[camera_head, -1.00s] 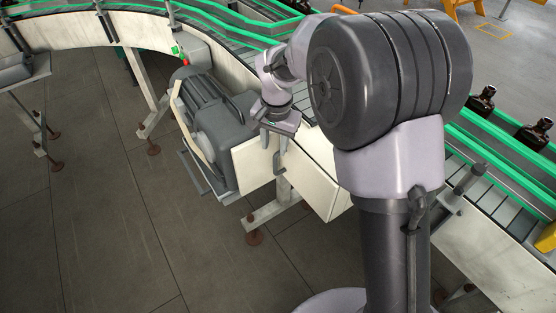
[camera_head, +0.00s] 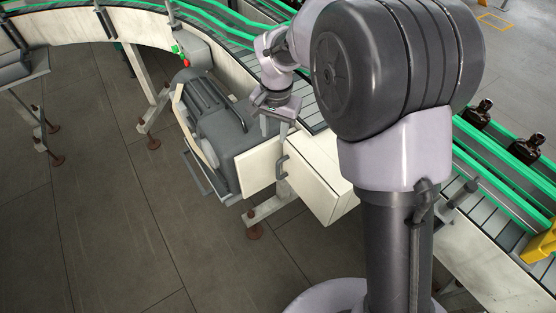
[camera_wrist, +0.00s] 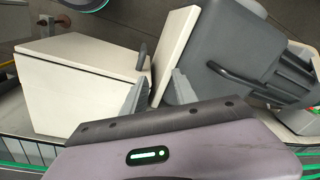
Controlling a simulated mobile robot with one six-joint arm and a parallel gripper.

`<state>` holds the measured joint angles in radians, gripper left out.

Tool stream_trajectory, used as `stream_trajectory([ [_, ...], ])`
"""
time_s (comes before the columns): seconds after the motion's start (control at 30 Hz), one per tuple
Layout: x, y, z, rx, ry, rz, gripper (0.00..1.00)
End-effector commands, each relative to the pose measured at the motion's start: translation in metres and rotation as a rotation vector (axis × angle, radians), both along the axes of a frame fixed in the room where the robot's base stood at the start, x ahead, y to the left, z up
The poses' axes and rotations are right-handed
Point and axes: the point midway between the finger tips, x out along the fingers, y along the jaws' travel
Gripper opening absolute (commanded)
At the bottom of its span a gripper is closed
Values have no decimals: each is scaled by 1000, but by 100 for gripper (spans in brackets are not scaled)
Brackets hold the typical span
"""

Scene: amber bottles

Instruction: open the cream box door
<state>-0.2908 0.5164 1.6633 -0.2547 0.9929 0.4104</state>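The cream box (camera_head: 318,178) hangs at the side of the conveyor; it also shows at the left of the wrist view (camera_wrist: 75,88). Its door (camera_head: 258,163) stands swung wide open, out to the left in the head view; in the wrist view the door (camera_wrist: 177,48) is a pale panel angled away from the box. A grey bar handle (camera_head: 282,166) is on the door; it also shows in the wrist view (camera_wrist: 142,57). My gripper (camera_head: 274,120) is above the door's upper edge. In the wrist view its fingers (camera_wrist: 158,92) are apart with the door's edge between them, clear of the handle.
A grey motor (camera_head: 210,115) stands close to the door's left side. The conveyor (camera_head: 310,112) with green rails runs behind the box. Amber bottles (camera_head: 478,112) stand on it at the right. Open floor (camera_head: 120,230) lies in front.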

Motion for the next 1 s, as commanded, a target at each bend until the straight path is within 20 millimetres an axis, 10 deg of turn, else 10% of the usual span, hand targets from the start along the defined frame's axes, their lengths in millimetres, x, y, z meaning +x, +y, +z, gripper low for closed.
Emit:
stream_trajectory([
  [1.0, -2, -1, 103, 0, 4, -1, 34],
])
